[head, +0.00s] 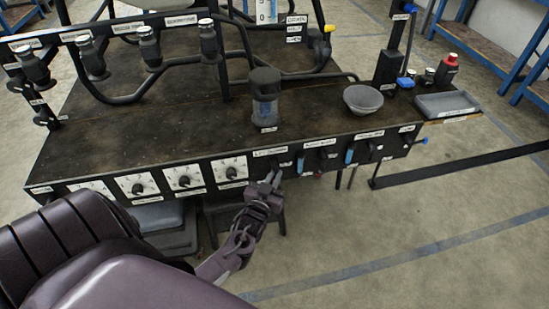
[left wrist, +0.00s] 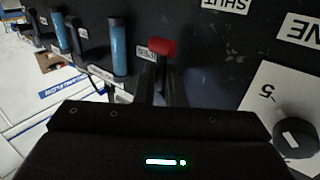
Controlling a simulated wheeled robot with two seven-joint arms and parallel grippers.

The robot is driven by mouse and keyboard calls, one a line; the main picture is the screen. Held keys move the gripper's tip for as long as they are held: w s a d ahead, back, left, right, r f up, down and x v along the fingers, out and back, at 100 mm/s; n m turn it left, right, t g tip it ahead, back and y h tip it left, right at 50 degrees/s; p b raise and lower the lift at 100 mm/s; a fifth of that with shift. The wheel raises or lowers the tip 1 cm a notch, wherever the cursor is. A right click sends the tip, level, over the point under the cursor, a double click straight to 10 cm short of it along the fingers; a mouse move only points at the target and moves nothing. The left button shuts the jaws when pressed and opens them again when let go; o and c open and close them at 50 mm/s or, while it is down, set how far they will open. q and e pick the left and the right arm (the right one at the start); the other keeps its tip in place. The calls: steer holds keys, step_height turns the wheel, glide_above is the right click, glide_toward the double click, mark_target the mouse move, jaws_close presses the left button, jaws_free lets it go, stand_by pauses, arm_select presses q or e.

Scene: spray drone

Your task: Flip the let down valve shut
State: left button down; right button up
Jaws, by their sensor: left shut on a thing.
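My left gripper (head: 270,182) reaches the front panel of the dark bench in the head view, just right of the last white dial. In the left wrist view its fingers (left wrist: 163,88) are closed around a lever with a red tip (left wrist: 163,47), which I take to be the let down valve's handle. The red tip sticks out beyond the fingers, beside a partly covered label that seems to read OPEN (left wrist: 147,54). A SHUT label (left wrist: 225,4) lies farther along the panel, upside down. The fingers hide most of the lever. My right gripper is not in view.
Blue handles (left wrist: 118,46) stand close beside the lever. A dial (left wrist: 295,138) is on the other side.

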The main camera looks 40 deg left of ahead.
arm_select(q)
steer(key=shift+f, duration=0.1)
steer(key=c, duration=1.5)
jaws_free()
steer(key=shift+c, duration=0.2)
steer(key=shift+s, duration=0.1)
steer(key=p+v, duration=0.1)
steer(key=v, duration=0.6)
steer(key=shift+s, duration=0.35)
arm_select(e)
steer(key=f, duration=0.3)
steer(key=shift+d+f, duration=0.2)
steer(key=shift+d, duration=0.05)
